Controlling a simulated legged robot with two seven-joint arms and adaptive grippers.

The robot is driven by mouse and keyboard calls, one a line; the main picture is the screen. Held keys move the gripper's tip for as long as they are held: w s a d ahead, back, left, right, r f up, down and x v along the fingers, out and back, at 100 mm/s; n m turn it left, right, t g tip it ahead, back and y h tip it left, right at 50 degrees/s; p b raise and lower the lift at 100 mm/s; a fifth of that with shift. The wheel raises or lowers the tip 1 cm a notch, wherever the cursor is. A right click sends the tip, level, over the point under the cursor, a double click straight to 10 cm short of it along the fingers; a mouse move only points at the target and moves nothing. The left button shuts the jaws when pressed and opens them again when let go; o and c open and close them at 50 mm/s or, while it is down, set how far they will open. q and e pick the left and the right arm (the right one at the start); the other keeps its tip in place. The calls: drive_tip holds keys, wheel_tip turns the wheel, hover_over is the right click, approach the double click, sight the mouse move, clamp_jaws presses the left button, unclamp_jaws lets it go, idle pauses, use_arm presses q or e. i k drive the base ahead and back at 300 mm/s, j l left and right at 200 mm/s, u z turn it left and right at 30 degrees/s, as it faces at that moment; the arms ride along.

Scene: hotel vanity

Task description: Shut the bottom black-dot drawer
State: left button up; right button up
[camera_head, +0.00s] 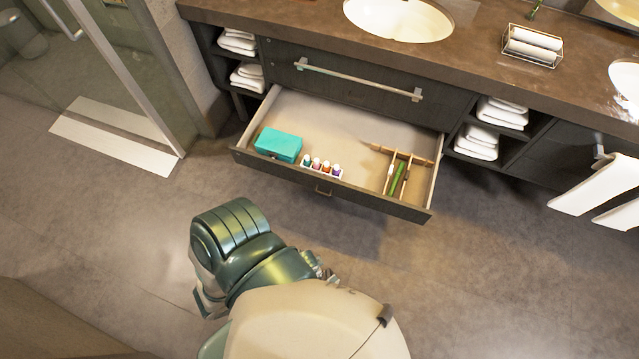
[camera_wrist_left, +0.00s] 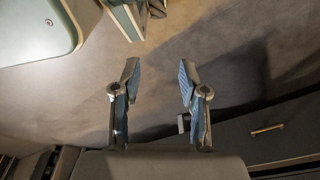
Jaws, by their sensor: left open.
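The bottom drawer (camera_head: 400,206) stands pulled well out of the dark vanity in the head view. Its front has a small handle (camera_head: 323,191); no black dot can be made out clearly. In the left wrist view a dark drawer front (camera_wrist_left: 235,140) with a small handle (camera_wrist_left: 267,129) lies at the lower right. My left gripper (camera_wrist_left: 158,82) is open and empty in the wrist view, with floor between its fingers, apart from the drawer front. In the head view my arm is in front of the drawer and the left fingers cannot be made out. My right gripper is not seen.
The drawer holds a teal box (camera_head: 278,145), several small bottles (camera_head: 322,168) and a wooden divider (camera_head: 403,172). A closed drawer with a long bar handle (camera_head: 357,79) is above it. Shelves with towels (camera_head: 478,142) flank it. Floor in front is clear.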

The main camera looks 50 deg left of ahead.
sight(363, 142)
drive_tip(key=u, duration=1.45)
